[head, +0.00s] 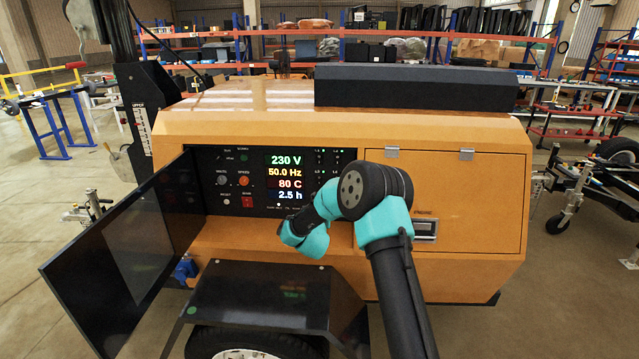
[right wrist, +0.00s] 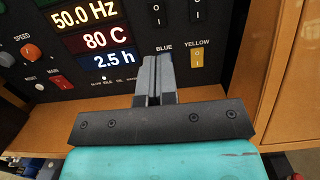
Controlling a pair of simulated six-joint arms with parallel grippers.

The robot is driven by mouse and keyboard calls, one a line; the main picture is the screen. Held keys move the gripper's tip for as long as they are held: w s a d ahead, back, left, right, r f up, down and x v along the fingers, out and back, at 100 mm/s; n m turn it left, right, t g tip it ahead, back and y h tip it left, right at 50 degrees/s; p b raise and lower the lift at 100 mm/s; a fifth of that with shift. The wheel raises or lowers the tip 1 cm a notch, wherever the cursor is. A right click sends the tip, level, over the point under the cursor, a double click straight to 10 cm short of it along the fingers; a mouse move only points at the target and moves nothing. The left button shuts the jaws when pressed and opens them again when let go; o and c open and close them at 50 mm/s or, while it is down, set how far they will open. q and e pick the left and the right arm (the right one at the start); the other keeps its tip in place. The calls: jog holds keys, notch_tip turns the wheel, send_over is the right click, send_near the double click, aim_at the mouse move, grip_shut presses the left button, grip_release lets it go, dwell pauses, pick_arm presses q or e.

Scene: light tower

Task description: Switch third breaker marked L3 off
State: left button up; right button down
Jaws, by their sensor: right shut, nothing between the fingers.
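The control panel (head: 232,180) is set in the orange light tower, behind an open black door. Its small breaker switches (head: 320,157) sit at the panel's right side, with labels too small to read surely, so I cannot tell which is L3. In the right wrist view, two black breakers (right wrist: 157,14) show at the top edge, and a yellow switch (right wrist: 197,58) marked YELLOW sits below. My right gripper (right wrist: 156,58) is shut and empty, its fingertips in front of the spot under the BLUE label, hiding the switch there. My left gripper is not in view.
The open black door (head: 125,245) stands out at the left of the panel. A black fender (head: 262,295) over a wheel juts out below. Lit displays (head: 286,177), knobs and buttons (right wrist: 34,53) lie left of the breakers. A closed orange door (head: 470,190) is at the right.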

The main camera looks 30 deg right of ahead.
aim_at(321, 178)
jog(key=shift+x, duration=7)
